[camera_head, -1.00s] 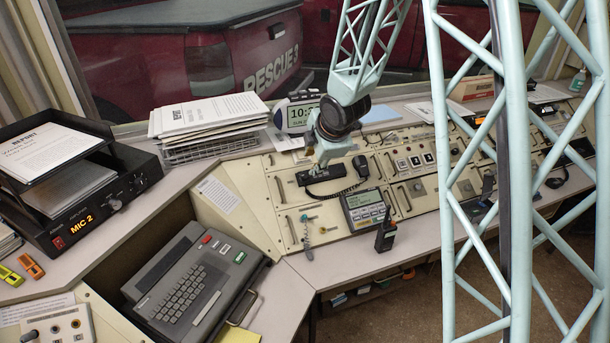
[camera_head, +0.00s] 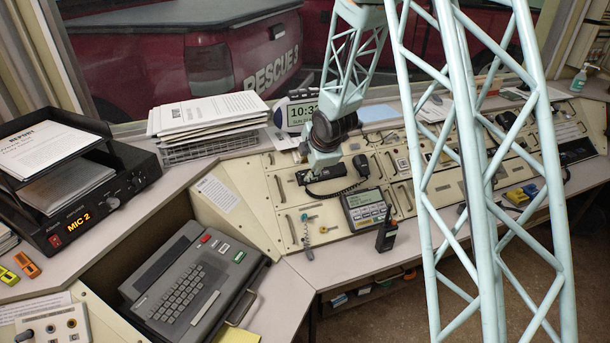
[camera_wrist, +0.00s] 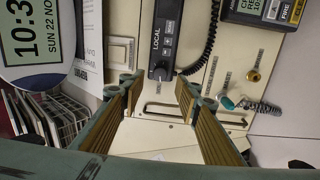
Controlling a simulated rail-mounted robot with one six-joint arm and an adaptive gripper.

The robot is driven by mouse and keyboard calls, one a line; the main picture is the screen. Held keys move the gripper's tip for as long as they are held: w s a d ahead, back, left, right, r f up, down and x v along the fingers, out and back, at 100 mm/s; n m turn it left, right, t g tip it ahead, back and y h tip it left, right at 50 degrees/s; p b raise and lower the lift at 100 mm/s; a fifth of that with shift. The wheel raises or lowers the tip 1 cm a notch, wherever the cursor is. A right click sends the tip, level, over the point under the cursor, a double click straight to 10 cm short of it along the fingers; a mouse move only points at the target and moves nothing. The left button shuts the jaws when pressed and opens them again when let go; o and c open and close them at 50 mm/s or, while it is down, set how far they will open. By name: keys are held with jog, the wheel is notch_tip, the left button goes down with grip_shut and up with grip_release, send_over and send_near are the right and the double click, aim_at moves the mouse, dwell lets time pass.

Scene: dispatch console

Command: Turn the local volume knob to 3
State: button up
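The black panel unit marked LOCAL (camera_wrist: 165,38) lies lengthwise in the wrist view, with a small round dark knob (camera_wrist: 160,73) at its near end. The scale around the knob is too small to read. My gripper (camera_wrist: 157,92) is open and empty; the knob shows just beyond and between its two fingertips, with a gap visible on each side. In the head view my gripper (camera_head: 322,160) hangs over the left end of the black unit (camera_head: 321,174) and hides the knob there. I cannot tell its height above the panel.
A coiled-cord handset (camera_head: 361,165) sits right of the unit. A digital clock (camera_wrist: 30,32) and a wire paper rack (camera_wrist: 62,122) stand close on the left in the wrist view. A metal handle (camera_wrist: 190,113) and a key with a teal coil (camera_wrist: 235,104) are nearby.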

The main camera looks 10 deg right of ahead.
aim_at(304, 174)
jog(key=shift+x, duration=2.65)
jog(key=shift+c, duration=0.7)
jog(key=c, duration=0.7)
